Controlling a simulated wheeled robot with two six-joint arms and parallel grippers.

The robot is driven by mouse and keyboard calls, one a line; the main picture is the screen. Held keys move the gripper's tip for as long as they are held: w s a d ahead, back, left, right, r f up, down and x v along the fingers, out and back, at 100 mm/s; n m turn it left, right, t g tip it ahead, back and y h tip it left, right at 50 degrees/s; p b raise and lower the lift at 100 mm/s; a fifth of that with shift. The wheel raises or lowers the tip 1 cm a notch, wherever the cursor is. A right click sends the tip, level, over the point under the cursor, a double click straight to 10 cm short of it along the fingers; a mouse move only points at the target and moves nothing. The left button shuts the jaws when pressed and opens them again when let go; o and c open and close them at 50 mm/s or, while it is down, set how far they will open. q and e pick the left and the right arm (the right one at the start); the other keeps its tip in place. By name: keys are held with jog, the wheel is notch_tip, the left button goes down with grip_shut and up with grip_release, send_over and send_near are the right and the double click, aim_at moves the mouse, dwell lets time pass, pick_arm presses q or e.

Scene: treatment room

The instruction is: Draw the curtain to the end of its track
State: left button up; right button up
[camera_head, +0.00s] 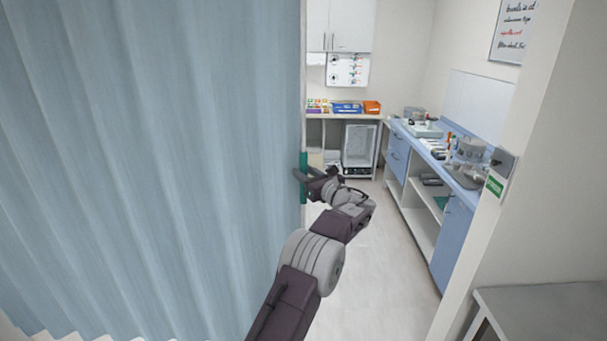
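The pale blue pleated curtain (150,150) fills the left half of the head view, from the top edge nearly to the bottom. Its free edge hangs upright near the middle. A green grip strip (303,160) is on that edge. My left gripper (306,180) is at the strip, with a dark finger crossing in front of it. The strip and curtain edge partly hide the fingers, so I cannot tell whether they are closed on it. The track is out of view above. My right gripper is not in view.
Beyond the curtain edge is open pale floor (375,255). A blue-fronted counter (455,235) with supplies runs along the right. A back shelf (325,117) holds coloured boxes. A wall end (515,165) and a grey tabletop (545,312) stand at the near right.

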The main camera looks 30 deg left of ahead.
pick_arm(q)
jog(key=shift+o, duration=0.2)
jog(key=shift+w+d, duration=0.1)
jog(key=b+v, duration=0.3)
jog(key=v, duration=0.6)
jog(key=shift+f, duration=0.1)
jog(key=shift+d, duration=0.1)
